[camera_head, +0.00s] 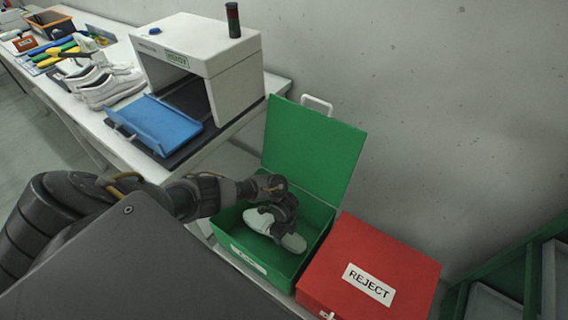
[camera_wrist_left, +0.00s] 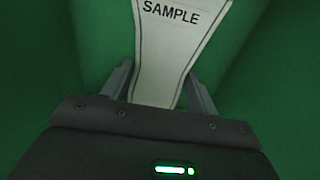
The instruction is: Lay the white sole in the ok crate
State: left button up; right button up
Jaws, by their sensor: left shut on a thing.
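The white sole (camera_head: 293,241) is inside the open green crate (camera_head: 229,243), lying low between its walls. My left gripper (camera_head: 277,222) reaches down into the crate and is shut on the sole across its middle. In the left wrist view the sole (camera_wrist_left: 165,50) shows the printed word SAMPLE, and the fingers of my left gripper (camera_wrist_left: 160,85) are on both sides of it. I cannot tell whether the sole touches the crate floor. The label on the crate's front is too small to read. My right gripper is not in view.
The crate's green lid (camera_head: 312,150) stands open at the back. A shut red box marked REJECT (camera_head: 345,262) stands right beside the crate. A white machine (camera_head: 195,50) with a blue tray (camera_head: 160,122), white shoes (camera_head: 108,85) and coloured soles (camera_head: 60,50) are on the bench.

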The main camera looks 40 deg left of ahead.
pick_arm(q)
jog(key=o, duration=1.2)
jog(key=shift+r+p, duration=1.55)
jog(key=shift+r, duration=3.9)
